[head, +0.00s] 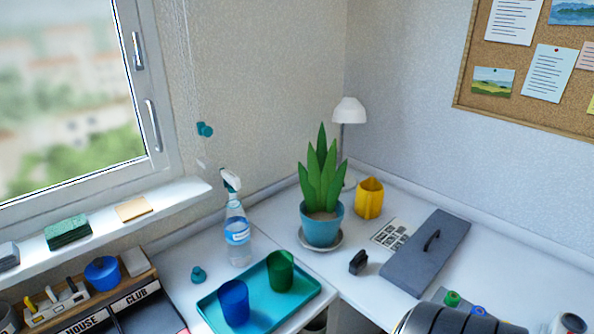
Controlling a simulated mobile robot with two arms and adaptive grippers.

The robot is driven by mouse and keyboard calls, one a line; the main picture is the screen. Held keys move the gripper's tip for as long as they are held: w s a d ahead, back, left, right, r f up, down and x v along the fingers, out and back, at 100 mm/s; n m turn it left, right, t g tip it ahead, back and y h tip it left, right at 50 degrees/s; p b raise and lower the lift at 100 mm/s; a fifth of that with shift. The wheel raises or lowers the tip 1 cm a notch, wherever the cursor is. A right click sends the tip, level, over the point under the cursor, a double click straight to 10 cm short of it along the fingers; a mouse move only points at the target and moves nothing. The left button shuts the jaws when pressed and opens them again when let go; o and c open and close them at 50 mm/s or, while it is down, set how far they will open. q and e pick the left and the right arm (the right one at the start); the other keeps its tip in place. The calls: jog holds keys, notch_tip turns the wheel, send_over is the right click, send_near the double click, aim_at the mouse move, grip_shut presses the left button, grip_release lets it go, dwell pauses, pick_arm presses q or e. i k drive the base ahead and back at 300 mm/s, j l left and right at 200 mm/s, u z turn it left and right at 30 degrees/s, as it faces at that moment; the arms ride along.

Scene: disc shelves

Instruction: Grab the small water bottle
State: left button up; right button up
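A clear spray bottle (237,238) with a white trigger head and a blue and white label stands upright on the white counter. It is just behind the teal tray (207,309), near the wall below the window sill. It is the only thing I can clearly make out as a bottle.
The tray holds a blue cup (234,302) and a green cup (280,271). A potted plant (321,222) stands right of the bottle, with a yellow holder (369,198) and a grey board (426,253) beyond.

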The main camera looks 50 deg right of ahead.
aim_at(236, 225)
jog(key=z, duration=1.5)
